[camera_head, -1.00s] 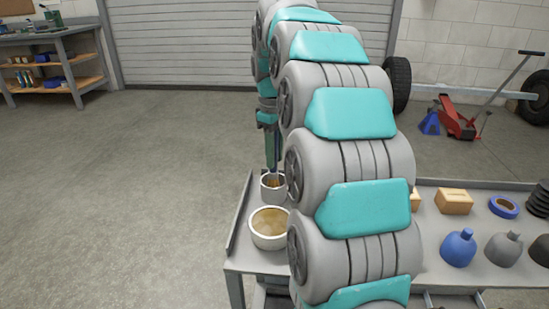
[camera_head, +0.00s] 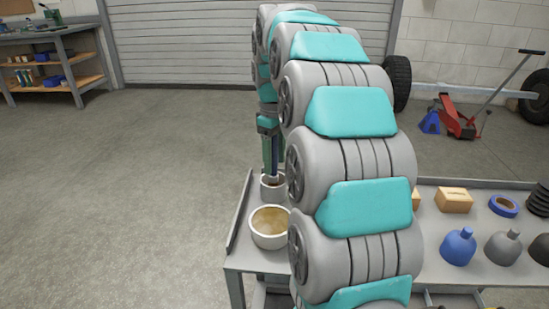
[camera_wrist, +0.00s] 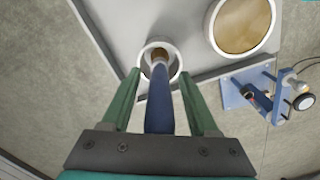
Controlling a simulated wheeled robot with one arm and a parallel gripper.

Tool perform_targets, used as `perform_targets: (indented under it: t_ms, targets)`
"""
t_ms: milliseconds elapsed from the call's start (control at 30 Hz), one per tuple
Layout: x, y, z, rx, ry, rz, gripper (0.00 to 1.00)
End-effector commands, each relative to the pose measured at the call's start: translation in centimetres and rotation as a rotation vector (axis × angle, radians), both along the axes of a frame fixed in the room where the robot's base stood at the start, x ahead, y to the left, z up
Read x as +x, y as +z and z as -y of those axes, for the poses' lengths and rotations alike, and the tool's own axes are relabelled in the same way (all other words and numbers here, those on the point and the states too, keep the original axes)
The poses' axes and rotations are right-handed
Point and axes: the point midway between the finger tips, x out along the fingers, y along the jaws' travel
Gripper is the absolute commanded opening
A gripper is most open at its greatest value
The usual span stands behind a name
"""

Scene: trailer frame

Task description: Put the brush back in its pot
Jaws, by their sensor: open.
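The brush (camera_wrist: 159,102) has a dark blue handle and a brown lower part. It stands with its lower end inside the small white pot (camera_wrist: 176,67), which also shows in the head view (camera_head: 272,191). My gripper (camera_wrist: 159,74) has its two green fingers apart, one on each side of the handle, with gaps visible on both sides. The fingertips are close to the pot's rim. In the head view, the brush handle (camera_head: 274,158) is partly hidden by my gripper and arm, and I cannot see how deep the bristles reach.
A larger white bowl (camera_head: 253,238) with tan contents stands close to the pot on the grey bench (camera_head: 239,252). A wooden block (camera_head: 454,200), blue tape (camera_head: 504,206) and a blue bottle (camera_head: 459,248) stand to the right. The bench's left edge is near the pot.

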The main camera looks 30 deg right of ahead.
Motion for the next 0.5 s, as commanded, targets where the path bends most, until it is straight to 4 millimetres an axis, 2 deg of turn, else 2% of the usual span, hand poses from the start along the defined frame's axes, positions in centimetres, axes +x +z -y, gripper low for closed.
perform_targets:
  t_ms: [167, 500]
  targets:
    - [0.1, 1.0, 0.0, -0.001, 0.000, 0.003, 0.60]
    - [0.1, 5.3, 0.0, -0.001, 0.000, 0.000, 0.60]
